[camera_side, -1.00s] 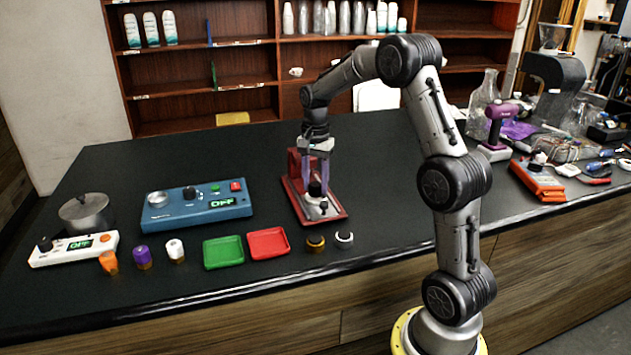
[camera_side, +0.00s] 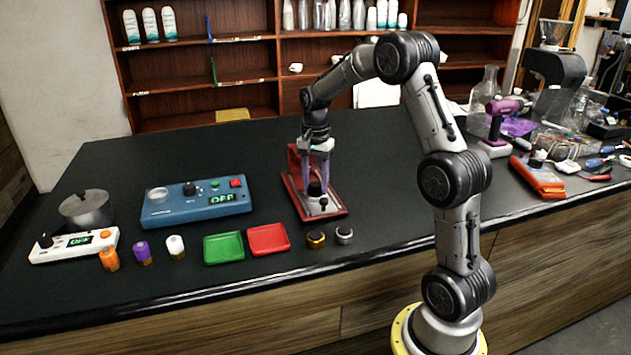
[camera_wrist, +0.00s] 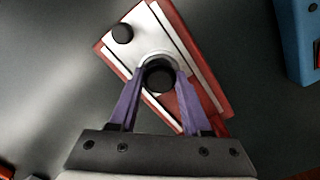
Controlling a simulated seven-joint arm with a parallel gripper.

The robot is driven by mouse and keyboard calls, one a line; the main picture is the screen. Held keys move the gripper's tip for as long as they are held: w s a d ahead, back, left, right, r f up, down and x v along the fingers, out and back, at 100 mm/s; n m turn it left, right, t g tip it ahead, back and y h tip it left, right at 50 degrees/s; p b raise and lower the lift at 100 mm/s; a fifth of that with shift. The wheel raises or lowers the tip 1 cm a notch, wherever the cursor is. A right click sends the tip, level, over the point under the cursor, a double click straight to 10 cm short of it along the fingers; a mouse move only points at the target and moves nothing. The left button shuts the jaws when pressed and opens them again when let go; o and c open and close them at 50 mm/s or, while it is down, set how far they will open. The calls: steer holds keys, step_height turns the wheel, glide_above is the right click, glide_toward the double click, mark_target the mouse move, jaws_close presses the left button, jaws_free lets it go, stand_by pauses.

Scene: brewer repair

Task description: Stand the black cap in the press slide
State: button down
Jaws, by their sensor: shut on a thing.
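My gripper (camera_side: 317,176) points down over the red press (camera_side: 335,212), its purple fingers on either side of the black cap (camera_side: 315,189). In the wrist view the gripper (camera_wrist: 158,72) is shut on the black cap (camera_wrist: 159,76), which shows as a dark round top. The cap is at the pale metal slide (camera_wrist: 150,35) of the press, with a light ring around its far side. Whether the cap is seated in the slide or just above it I cannot tell. A small black knob (camera_wrist: 122,33) stands at the end of the slide.
A green tray (camera_side: 224,247) and a red tray (camera_side: 268,240) lie left of the press. A gold-ringed cap (camera_side: 316,239) and a silver-ringed one (camera_side: 344,235) stand in front of it. A blue control box (camera_side: 196,204) is further left. The counter behind is clear.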

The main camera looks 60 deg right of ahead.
steer(key=shift+f, duration=0.15)
stand_by(0.6)
jaws_free()
stand_by(0.4)
steer(key=shift+r, duration=4.15)
